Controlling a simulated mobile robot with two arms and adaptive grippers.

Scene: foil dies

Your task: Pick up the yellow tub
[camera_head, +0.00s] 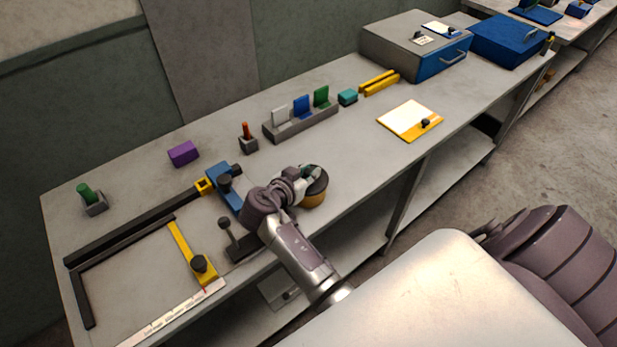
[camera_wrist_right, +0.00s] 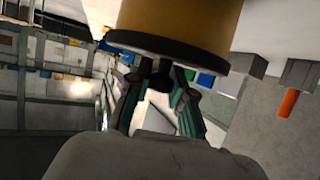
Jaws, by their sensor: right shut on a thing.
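The yellow tub (camera_head: 314,200) is a short round yellow-brown tub with a dark lid, seen in the head view above the front part of the bench. My right gripper (camera_head: 309,178) is at its lidded top, shut on it, and covers part of the lid. In the right wrist view the tub (camera_wrist_right: 180,28) fills the top middle, its dark lid toward the gripper fingers (camera_wrist_right: 162,85). I cannot tell whether the tub's base touches the bench. My left gripper is not in view.
A blue clamp (camera_head: 229,185) and a black lever piece (camera_head: 238,243) stand left of my right gripper. A rack (camera_head: 300,124) with colored plates is behind. A yellow-white board (camera_head: 409,120) lies right. The bench between tub and board is clear.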

